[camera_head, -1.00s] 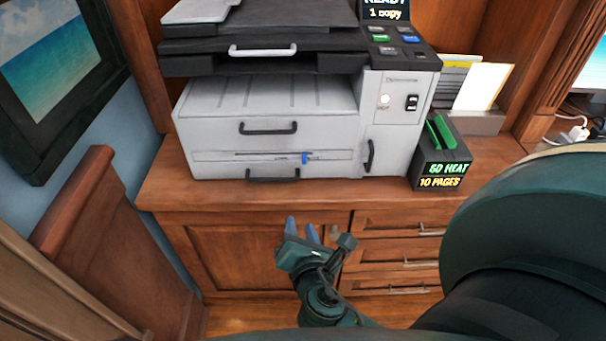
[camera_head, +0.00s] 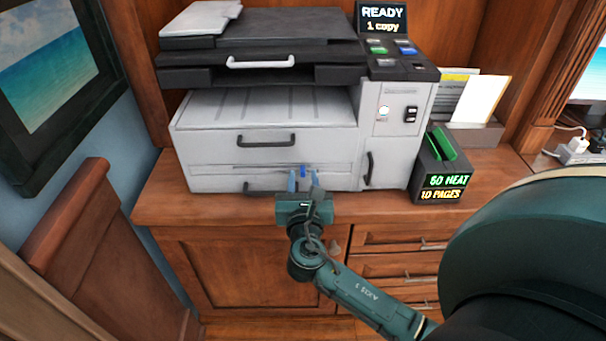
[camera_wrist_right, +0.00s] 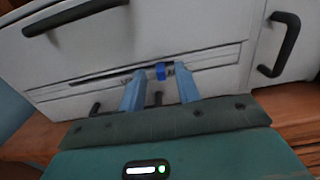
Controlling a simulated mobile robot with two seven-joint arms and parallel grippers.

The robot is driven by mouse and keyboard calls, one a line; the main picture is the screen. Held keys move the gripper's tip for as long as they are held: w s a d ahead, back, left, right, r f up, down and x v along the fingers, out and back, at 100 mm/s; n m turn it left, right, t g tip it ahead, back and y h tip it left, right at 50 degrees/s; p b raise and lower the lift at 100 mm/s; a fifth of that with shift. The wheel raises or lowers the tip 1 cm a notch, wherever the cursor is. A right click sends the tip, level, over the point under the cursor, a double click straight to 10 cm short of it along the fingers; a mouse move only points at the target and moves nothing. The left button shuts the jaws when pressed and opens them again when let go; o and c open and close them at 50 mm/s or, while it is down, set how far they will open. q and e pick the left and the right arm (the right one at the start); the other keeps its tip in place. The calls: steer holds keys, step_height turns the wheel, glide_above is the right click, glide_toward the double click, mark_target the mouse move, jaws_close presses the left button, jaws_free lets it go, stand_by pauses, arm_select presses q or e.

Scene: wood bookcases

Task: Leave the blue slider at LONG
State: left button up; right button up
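The blue slider (camera_head: 303,170) sits in a thin dark slot on the lower front of the grey copier (camera_head: 215,150). It is toward the right end of that slot, and the lettering beside it is too small to read. My right gripper (camera_head: 302,178) is in front of the slot, its two blue fingers apart and pointing at the copier. In the right wrist view the slider (camera_wrist_right: 160,71) shows between the fingertips (camera_wrist_right: 160,80), with visible gaps on both sides. Contact is not visible. My left gripper is not in view.
Black drawer handles sit above (camera_head: 265,140) and below the slot, the lower one partly hidden by my gripper. A dark box with a green piece (camera_head: 440,170) stands right of the copier. The copier display (camera_head: 382,18) reads READY, 1 copy. The wooden cabinet top (camera_head: 165,205) is clear at left.

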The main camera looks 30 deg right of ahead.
steer(key=shift+x, duration=0.9)
jaws_close()
steer(key=shift+a, duration=0.1)
